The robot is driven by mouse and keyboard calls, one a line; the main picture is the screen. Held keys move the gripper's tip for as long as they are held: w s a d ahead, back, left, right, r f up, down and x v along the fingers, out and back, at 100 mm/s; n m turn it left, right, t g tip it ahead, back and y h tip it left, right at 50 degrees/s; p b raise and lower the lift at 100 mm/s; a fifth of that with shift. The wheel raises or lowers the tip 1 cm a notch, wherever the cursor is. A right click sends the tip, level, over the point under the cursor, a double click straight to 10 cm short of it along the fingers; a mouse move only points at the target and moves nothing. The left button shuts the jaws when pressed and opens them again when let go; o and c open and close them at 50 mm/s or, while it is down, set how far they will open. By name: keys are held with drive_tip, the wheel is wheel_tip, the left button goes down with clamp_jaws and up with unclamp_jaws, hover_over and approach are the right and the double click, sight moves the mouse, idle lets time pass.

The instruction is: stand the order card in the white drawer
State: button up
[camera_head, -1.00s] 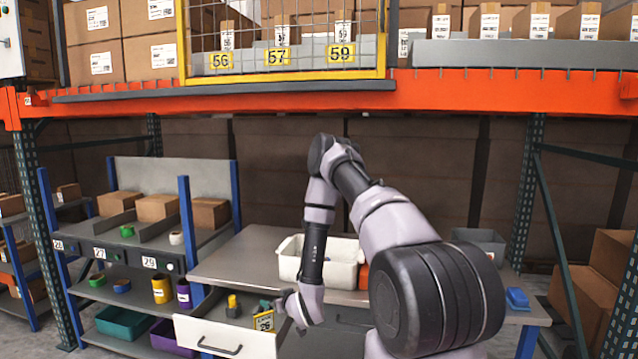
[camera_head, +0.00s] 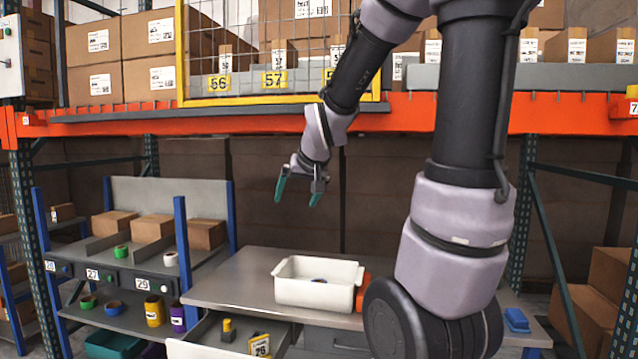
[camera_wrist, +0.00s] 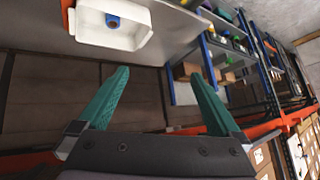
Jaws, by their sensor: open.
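The order card (camera_head: 259,344), yellow-edged and marked 26, stands upright, slightly tilted, inside the open white drawer (camera_head: 188,351) below the bench. The drawer's lower part is cut off by the bottom of the head view. My gripper (camera_head: 297,197) is raised well above the bench, its teal fingers spread and empty. In the wrist view my gripper (camera_wrist: 160,100) also shows open with nothing between the fingers; neither the card nor the drawer can be made out there.
A yellow item (camera_head: 228,330) stands in the drawer left of the card. A white bin (camera_head: 315,285) holding a blue roll (camera_wrist: 113,20) sits on the bench (camera_head: 232,280). A blue item (camera_head: 516,320) lies at the bench's right. The orange rack beam (camera_head: 230,118) crosses above.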

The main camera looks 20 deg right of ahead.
drive_tip(key=s+a+r+y, duration=0.1)
drive_tip(key=s+r, duration=0.2)
drive_tip(key=s, duration=0.6)
drive_tip(key=s+a+r+m+g, duration=0.1)
drive_tip(key=s+r, duration=0.2)
drive_tip(key=s, duration=0.6)
drive_tip(key=shift+s+g+y, duration=0.3)
drive_tip(key=shift+y, duration=0.1)
drive_tip(key=shift+a, duration=0.1)
